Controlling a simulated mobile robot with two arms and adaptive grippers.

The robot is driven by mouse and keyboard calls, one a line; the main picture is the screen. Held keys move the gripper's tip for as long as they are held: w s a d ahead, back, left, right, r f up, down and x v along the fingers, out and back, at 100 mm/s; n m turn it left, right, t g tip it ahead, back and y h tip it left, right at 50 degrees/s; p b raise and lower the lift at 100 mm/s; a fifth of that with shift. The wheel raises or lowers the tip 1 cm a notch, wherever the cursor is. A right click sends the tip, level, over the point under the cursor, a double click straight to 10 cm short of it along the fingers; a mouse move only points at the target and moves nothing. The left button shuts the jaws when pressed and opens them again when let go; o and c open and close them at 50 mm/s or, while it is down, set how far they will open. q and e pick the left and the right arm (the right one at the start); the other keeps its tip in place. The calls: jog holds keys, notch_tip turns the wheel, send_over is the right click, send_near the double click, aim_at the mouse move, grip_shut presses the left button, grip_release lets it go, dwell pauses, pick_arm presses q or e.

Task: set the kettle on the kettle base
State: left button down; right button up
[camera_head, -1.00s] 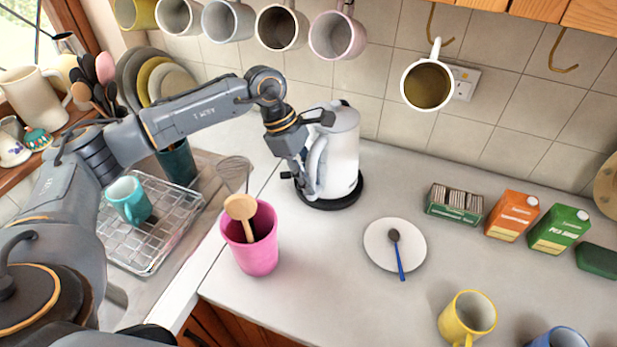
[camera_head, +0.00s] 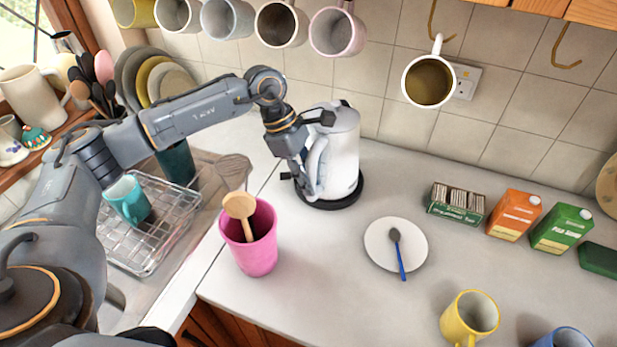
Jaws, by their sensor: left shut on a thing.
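The white kettle (camera_head: 343,150) stands upright at the back of the counter, over the round black kettle base (camera_head: 350,198). Its bottom appears to rest on the base, with the black rim showing around its front and right. My left gripper (camera_head: 312,180) is shut on the kettle's handle, on the kettle's left side. The fingers and wrist hide part of the handle and the left side of the base. My right gripper is not in view.
A pink pot (camera_head: 255,255) with a wooden spoon stands in front of the kettle. A plate (camera_head: 380,258) with a blue-handled spoon lies to the right. Mugs (camera_head: 338,35) hang above. A teal mug (camera_head: 127,200) sits on the wire rack. Cartons (camera_head: 514,213) stand at right.

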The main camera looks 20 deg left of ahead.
pick_arm(q)
jog(key=shift+w+f+b, duration=0.1)
jog(key=shift+f+b, duration=0.1)
jog(key=shift+b, duration=0.1)
jog(key=c, duration=1.5)
grip_release()
jog(key=shift+o, duration=0.2)
jog(key=shift+s+f, duration=0.25)
jog(key=p+v, duration=0.4)
jog(key=v, duration=0.7)
jog(key=shift+r, duration=0.1)
